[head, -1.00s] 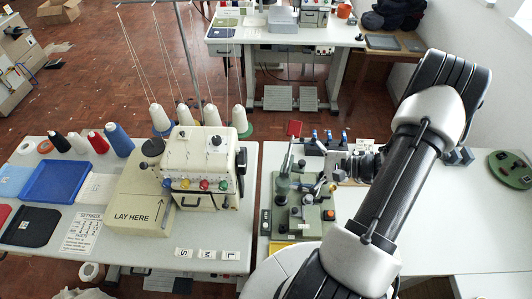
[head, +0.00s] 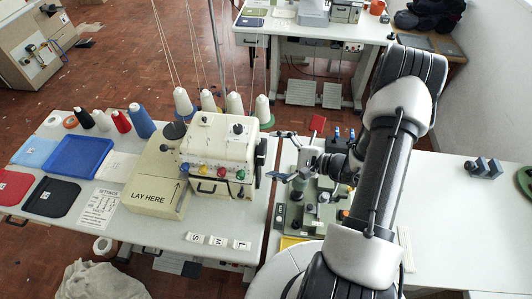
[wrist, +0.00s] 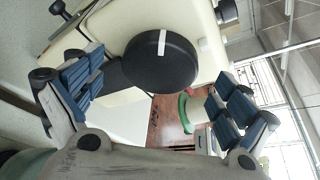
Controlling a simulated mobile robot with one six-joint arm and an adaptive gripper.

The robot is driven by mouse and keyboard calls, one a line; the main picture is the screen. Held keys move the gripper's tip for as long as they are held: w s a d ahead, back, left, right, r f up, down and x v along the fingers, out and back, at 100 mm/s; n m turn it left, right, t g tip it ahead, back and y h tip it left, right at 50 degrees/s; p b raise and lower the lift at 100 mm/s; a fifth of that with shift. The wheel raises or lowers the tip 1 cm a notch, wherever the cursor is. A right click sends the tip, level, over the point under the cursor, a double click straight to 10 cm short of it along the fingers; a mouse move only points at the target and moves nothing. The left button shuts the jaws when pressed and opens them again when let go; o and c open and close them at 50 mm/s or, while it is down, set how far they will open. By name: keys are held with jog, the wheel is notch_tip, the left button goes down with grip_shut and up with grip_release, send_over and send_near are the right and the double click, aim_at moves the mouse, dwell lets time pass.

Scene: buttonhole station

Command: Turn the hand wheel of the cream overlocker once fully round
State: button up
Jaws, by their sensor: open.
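The cream overlocker (head: 222,135) stands on the left table in the head view. Its black hand wheel (head: 260,154) is on its right side. My gripper (head: 278,157) is just right of the wheel and points at it. In the wrist view, the round black wheel (wrist: 158,68) with a white mark near its upper rim lies ahead, between the two blue-padded fingers of my open gripper (wrist: 155,82). A gap shows between each finger and the wheel's rim. I cannot tell the depth left between the fingertips and the wheel.
A green device (head: 312,208) with small parts stands on the right table under my arm. Thread cones (head: 235,106) stand behind the overlocker. A cream box (head: 155,190) marked LAY HERE and a blue tray (head: 77,157) are on its left. The far right table is mostly clear.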

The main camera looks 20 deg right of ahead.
jog(key=shift+x, duration=1.45)
jog(key=shift+c, duration=0.2)
jog(key=c, duration=1)
jog(key=shift+r, duration=0.1)
jog(key=m+g+p, duration=0.1)
jog(key=m, duration=0.1)
jog(key=m+g+y, duration=0.1)
jog(key=m+g, duration=0.1)
jog(key=m, duration=0.1)
jog(key=m+g+y+p, duration=0.1)
jog(key=m, duration=0.1)
jog(key=shift+w+d+g+p, duration=0.2)
jog(key=shift+w+g+p, duration=0.1)
jog(key=shift+p, duration=0.05)
jog(key=shift+m, duration=0.4)
